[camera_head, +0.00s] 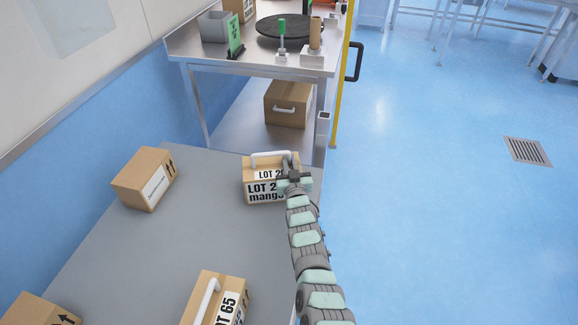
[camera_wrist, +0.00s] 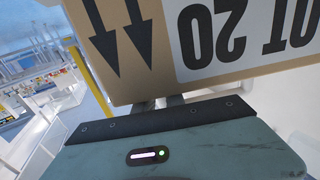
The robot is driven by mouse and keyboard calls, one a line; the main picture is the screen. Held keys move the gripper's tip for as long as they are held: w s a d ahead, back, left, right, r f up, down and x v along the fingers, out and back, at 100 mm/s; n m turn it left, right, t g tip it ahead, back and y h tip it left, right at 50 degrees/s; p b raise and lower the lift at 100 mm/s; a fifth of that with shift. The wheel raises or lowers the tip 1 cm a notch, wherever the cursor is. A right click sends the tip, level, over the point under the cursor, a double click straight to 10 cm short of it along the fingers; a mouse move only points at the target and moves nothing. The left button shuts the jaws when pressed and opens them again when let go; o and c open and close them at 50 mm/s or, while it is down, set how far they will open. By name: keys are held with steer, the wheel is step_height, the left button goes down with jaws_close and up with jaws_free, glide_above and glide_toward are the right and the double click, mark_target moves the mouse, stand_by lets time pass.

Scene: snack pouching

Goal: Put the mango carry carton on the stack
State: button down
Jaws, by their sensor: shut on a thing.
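The mango carry carton (camera_head: 259,193) is a brown box with a white handle on top and a white label reading "LOT 2..." and "mango". It is at the far right end of the grey table. My gripper (camera_head: 291,174) is at its right side, shut on it. In the wrist view the carton (camera_wrist: 150,70) fills the top, with black arrows and an upside-down "LOT 20" label. The fingertips and exact grip are hidden there. I cannot tell whether the carton touches the table. No clear stack of cartons shows.
Another carton (camera_head: 42,310) is at the lower left corner. A handled box (camera_head: 287,104) sits on the steel bench's lower shelf. The grey table's middle (camera_head: 195,225) is clear.

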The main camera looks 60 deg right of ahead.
steer(key=shift+w+r, duration=0.1)
steer(key=shift+r, duration=0.1)
steer(key=c, duration=1.9)
jaws_free()
steer(key=shift+f, duration=0.15)
steer(key=o, duration=0.5)
steer(key=shift+s+a+r+p, duration=0.2)
steer(key=shift+r+p, duration=0.05)
steer(key=shift+p, duration=0.4)
steer(key=p+v, duration=0.7)
steer(key=v, duration=0.4)
steer(key=shift+s+a+f+p, duration=0.15)
steer(key=shift+s+f+p, duration=0.05)
steer(key=shift+p, duration=0.2)
